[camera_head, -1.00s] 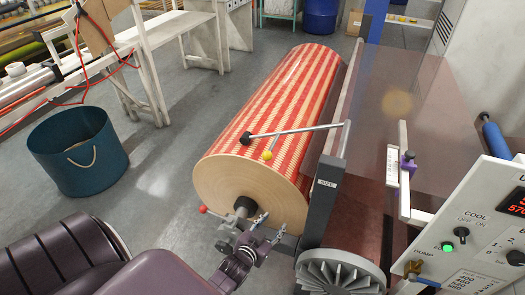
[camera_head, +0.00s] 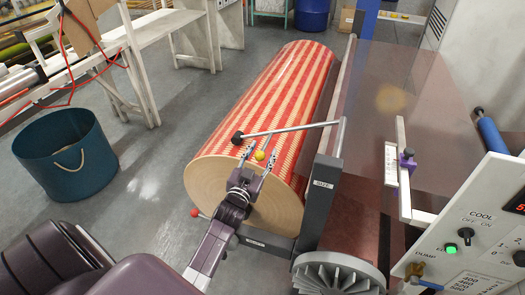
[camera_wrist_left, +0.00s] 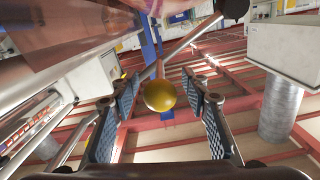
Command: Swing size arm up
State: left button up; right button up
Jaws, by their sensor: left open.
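The size arm (camera_head: 290,130) is a thin metal rod from the grey post marked SIZE (camera_head: 322,184), reaching left above the red-and-cream striped roll (camera_head: 285,90). It ends in a black knob (camera_head: 238,137). A yellow ball knob (camera_head: 260,155) hangs below the rod near the roll's front edge. My left gripper (camera_head: 258,152) is open, its fingers on either side of the yellow knob. In the left wrist view the yellow ball (camera_wrist_left: 160,95) sits between the open fingers, with gaps on both sides. My right gripper is not in view.
A control panel (camera_head: 490,215) with a lit green button stands at right. A tinted sheet (camera_head: 410,100) slants beside the roll. A finned wheel (camera_head: 335,275) sits below the post. A blue bin (camera_head: 65,155) stands on the floor at left.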

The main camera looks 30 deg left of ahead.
pick_arm(q)
jog(key=shift+w+a, duration=0.1)
jog(key=shift+w, duration=0.3)
jog(key=shift+c, duration=0.3)
grip_shut()
